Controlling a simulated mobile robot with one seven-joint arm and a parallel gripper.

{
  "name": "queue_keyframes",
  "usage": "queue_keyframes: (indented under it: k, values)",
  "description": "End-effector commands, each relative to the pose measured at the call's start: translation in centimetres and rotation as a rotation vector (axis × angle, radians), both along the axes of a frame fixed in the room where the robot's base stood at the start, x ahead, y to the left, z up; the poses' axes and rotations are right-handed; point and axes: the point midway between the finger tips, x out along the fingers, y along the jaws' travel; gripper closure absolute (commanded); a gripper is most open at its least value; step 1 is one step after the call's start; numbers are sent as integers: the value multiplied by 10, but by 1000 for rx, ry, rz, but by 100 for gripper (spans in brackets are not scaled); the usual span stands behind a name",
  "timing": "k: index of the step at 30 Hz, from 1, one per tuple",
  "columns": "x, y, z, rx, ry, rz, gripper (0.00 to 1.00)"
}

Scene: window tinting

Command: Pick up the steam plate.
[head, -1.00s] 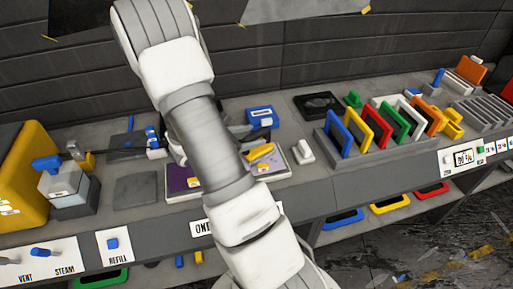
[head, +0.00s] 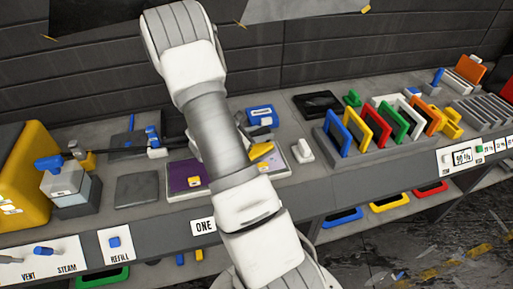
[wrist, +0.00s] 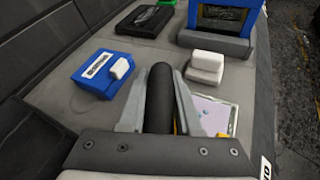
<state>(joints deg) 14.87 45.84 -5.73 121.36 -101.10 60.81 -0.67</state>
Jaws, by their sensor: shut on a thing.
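My gripper (wrist: 160,88) is shut on a thick black round handle (wrist: 159,105) in the wrist view, with one grey finger on each side. A bit of yellow shows low beside the handle; the rest of the held thing is hidden by the gripper. In the head view my arm covers most of the gripper, and a yellow piece (head: 262,150) shows just right of the arm, over the tray. No thing is labelled as the steam plate, so I cannot tell for sure that the held thing is it. Whether it is lifted is unclear.
A purple-and-pale tray (head: 182,175) lies under my arm. A blue box (head: 261,116) and a white block (head: 302,150) stand close by. Coloured upright frames (head: 357,131) fill a rack to the right. A grey pad (head: 137,190) and a blue-handled unit (head: 70,186) are left.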

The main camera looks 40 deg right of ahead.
Motion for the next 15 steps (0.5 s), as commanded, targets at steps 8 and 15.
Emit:
queue_keyframes:
  k: [8, 15]
  values:
    - [0, 0, 0, 0, 0, 0, 100]
    - [0, 0, 0, 0, 0, 0, 100]
